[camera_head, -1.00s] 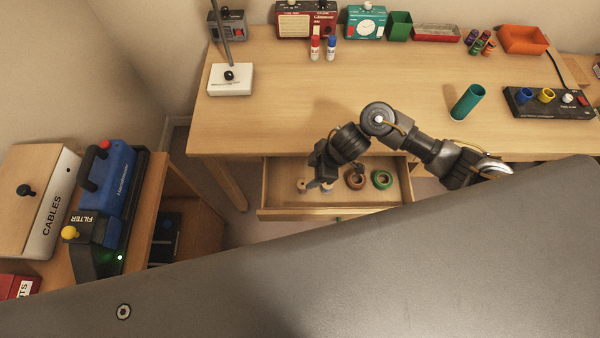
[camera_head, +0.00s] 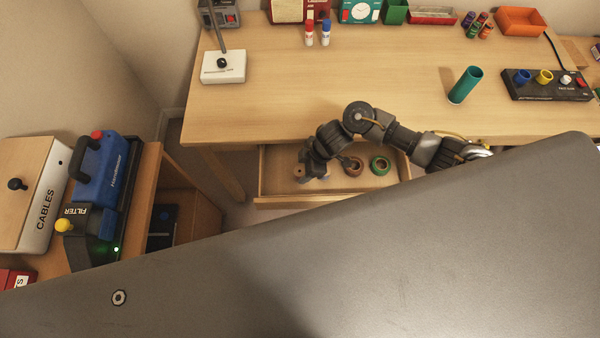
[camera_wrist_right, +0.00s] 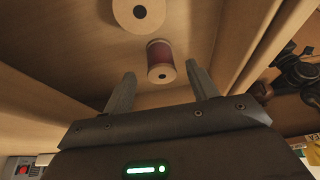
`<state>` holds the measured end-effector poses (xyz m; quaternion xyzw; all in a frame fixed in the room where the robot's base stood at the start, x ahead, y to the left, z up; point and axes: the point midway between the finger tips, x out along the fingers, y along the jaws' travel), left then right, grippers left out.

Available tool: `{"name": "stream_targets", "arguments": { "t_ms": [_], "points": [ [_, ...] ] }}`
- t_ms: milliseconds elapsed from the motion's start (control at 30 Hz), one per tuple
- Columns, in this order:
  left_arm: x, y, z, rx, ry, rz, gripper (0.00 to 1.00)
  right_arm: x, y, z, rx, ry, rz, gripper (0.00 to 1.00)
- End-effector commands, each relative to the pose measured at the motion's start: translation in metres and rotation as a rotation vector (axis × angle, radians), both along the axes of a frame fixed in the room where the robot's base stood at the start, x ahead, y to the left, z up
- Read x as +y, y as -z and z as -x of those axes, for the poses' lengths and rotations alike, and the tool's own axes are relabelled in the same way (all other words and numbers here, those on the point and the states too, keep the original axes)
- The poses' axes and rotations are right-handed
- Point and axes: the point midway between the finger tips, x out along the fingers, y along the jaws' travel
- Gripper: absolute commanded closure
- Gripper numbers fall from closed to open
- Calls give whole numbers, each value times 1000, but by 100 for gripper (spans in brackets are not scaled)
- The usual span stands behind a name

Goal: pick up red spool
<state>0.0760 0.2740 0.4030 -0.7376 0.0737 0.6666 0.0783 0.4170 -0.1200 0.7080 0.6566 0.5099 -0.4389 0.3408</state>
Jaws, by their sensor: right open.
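The red spool (camera_wrist_right: 160,60) shows in the right wrist view as a dark red winding with pale wooden ends. In the head view my right gripper (camera_head: 312,172) reaches down into the drawer's left part and hides the red spool. A second, pale wooden-ended spool (camera_wrist_right: 139,13) stands just beyond the red one; its side is hardly visible. My left gripper is not in view.
The desk (camera_head: 300,100) stands above the drawer. A teal cylinder (camera_head: 465,85) stands on the desk. The drawer walls are close around the gripper.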

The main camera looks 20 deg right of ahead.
Motion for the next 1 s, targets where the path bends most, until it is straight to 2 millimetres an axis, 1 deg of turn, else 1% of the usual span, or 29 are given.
{"name": "stream_targets", "arguments": {
  "t_ms": [33, 100, 200, 300, 500, 567, 867, 900, 1000],
  "points": [
    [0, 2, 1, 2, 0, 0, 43, 4, 9, 1, 4, 1, 0, 42],
    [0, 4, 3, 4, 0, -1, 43, 8, 19, 0, 3, 1, -1, 42],
    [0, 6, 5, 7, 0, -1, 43, 12, 29, -1, 1, 1, 0, 42],
    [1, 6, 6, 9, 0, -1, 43, 14, 32, -2, 0, 0, 0, 42],
    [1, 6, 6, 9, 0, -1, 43, 14, 32, -2, -1, -1, -1, 42],
    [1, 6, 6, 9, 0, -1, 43, 14, 32, -2, -1, -1, -1, 48],
    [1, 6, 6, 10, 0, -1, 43, 14, 32, -2, 0, 0, -1, 88],
    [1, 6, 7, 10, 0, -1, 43, 14, 32, -2, 0, 0, -1, 89],
    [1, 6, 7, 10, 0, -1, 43, 14, 32, -2, 0, 0, -1, 89]
  ]
}}
